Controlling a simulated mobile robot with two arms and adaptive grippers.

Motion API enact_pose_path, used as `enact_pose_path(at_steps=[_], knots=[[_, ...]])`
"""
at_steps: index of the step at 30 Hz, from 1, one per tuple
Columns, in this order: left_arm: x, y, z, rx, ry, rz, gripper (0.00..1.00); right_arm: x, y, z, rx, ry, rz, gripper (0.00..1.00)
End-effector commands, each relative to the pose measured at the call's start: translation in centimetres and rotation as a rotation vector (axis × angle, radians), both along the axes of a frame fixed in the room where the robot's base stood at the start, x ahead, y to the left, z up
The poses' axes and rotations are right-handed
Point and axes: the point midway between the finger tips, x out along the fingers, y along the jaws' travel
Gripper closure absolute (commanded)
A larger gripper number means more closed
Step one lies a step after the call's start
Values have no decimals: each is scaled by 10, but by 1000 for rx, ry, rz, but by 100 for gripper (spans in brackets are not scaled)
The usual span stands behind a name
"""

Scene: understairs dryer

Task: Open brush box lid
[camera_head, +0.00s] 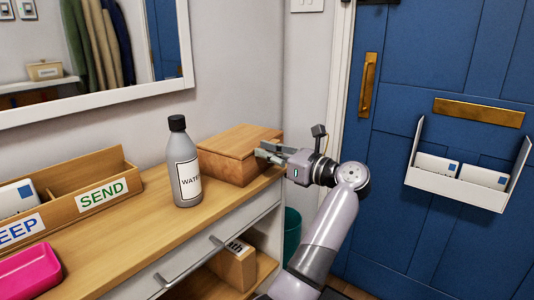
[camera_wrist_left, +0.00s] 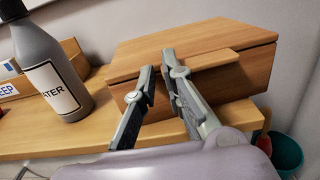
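The brush box (camera_head: 232,166) is a wooden box at the back end of the wooden counter, and its lid (camera_head: 243,138) lies closed on top. In the left wrist view, the lid (camera_wrist_left: 225,34) has a lighter wooden lip (camera_wrist_left: 215,59) at its front edge. My left gripper (camera_head: 266,151) is at the right front of the box. In the left wrist view, its fingers (camera_wrist_left: 156,62) are apart with nothing seen between them, close to the front edge at the lip; whether they touch it is unclear. My right gripper is not in view.
A grey water bottle (camera_head: 185,167) stands left of the box. A divided tray (camera_head: 105,187) labelled SEND and a pink container (camera_head: 28,275) are further left. A teal bin (camera_head: 292,228) stands below the counter's end. A blue door (camera_head: 432,70) is at right.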

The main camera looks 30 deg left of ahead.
Motion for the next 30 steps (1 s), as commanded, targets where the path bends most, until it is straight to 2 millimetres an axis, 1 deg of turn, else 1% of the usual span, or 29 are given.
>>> enact_pose_path(at_steps=[1,2,30], knots=[[0,0,0,0,0,-1,84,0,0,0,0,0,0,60],[0,0,0,0,0,-1,82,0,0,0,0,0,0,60],[0,0,0,-1,1,-1,19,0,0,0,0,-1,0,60]])
